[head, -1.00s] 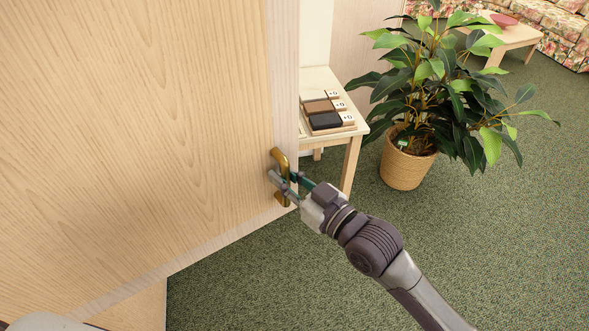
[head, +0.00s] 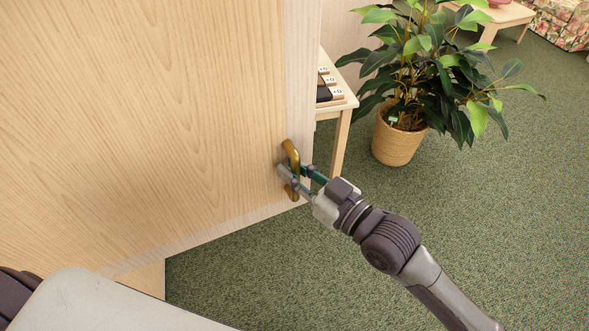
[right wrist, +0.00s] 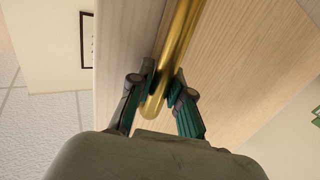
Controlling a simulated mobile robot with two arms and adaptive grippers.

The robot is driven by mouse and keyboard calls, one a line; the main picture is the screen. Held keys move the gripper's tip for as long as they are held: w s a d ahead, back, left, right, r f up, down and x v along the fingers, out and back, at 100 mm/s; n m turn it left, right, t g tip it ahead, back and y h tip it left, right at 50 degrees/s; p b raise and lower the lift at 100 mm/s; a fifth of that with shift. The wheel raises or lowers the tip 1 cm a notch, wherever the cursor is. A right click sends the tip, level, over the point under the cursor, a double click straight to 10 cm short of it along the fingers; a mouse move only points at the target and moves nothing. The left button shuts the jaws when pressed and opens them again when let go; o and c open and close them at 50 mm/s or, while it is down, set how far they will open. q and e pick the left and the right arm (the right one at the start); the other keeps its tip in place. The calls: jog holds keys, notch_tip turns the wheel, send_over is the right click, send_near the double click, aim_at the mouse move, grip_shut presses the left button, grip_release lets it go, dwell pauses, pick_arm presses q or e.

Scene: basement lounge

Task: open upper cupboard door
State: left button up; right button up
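The cupboard door (head: 150,110) is a large pale wood panel filling the left of the head view. Its brass handle (head: 290,155) is a vertical bar near the door's right edge. My right gripper (head: 293,175) is at the handle's lower part, with a finger on each side of it. The right wrist view shows the brass bar (right wrist: 183,40) between the two fingers (right wrist: 163,80), which look closed on it. The door stands out from the pale cupboard body (head: 143,277) seen below it. My left gripper is not in view.
A small wooden table (head: 343,108) with sample blocks stands just beyond the door's edge, partly hidden by it. A leafy plant in a woven pot (head: 397,138) stands to its right. Green carpet (head: 480,220) is clear at right and below the door.

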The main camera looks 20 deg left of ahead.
jog(key=o, duration=0.4)
jog(key=shift+d+r, duration=0.1)
jog(key=shift+d, duration=0.05)
jog(key=shift+s+d, duration=0.1)
jog(key=v, duration=1.1)
jog(key=shift+s+d, duration=0.2)
jog(key=shift+d, duration=0.1)
jog(key=shift+w, duration=0.1)
